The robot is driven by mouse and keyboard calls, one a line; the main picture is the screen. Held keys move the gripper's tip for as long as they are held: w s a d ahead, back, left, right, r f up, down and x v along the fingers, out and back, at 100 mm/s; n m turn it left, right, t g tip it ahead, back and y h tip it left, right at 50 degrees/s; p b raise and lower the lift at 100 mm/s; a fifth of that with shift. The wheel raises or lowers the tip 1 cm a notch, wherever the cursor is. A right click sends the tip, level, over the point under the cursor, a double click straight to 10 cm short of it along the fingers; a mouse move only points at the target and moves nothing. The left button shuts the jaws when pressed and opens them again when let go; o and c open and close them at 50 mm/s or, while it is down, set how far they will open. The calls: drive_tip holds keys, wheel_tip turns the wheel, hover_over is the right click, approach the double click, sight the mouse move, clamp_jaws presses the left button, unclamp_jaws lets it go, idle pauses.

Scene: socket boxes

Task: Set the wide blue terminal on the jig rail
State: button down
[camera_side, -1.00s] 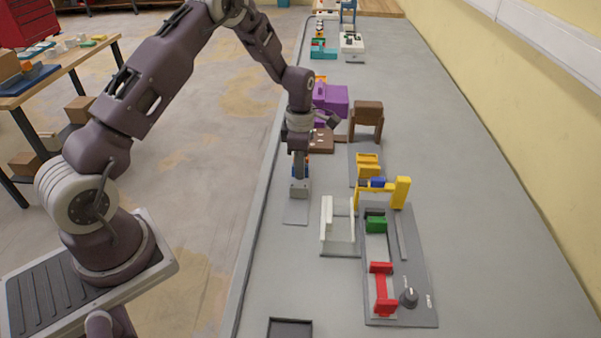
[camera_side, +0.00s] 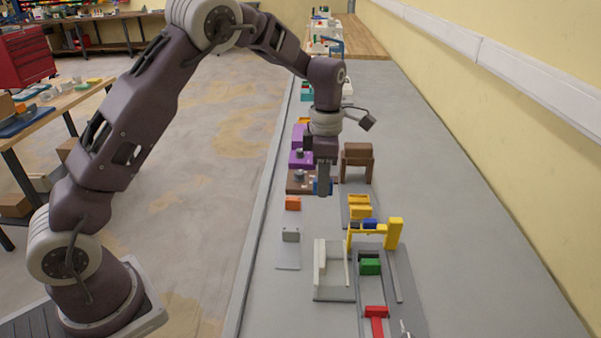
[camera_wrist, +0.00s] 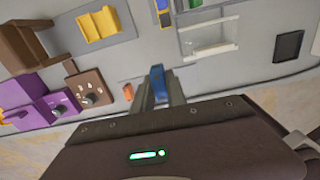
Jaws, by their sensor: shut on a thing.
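My gripper (camera_side: 323,190) is shut on a blue block (camera_wrist: 158,80), taken to be the wide blue terminal, and holds it in the air. In the side view the block mostly hides behind the fingers. The wrist view shows it upright between the fingertips. The likely jig rail (camera_side: 371,288) lies at the front right on a grey base, with a green block (camera_side: 370,266) and a red end piece (camera_side: 376,318) on it. My gripper is behind and left of it. A second blue piece (camera_side: 370,224) sits by the yellow frame.
A yellow post with an arm (camera_side: 394,233) stands at the jig's back end. A white fixture (camera_side: 330,275) is left of it. The bench's right side is clear.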

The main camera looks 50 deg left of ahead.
drive_tip(key=s+d, duration=0.3)
drive_tip(key=d, duration=1.5)
approach(371, 289)
drive_tip(key=shift+f, duration=3.15)
drive_tip(key=shift+f, duration=0.1)
drive_tip(key=c, duration=1.3)
unclamp_jaws()
drive_tip(key=shift+o, duration=0.5)
drive_tip(key=o, duration=0.3)
drive_tip(key=shift+o, duration=0.2)
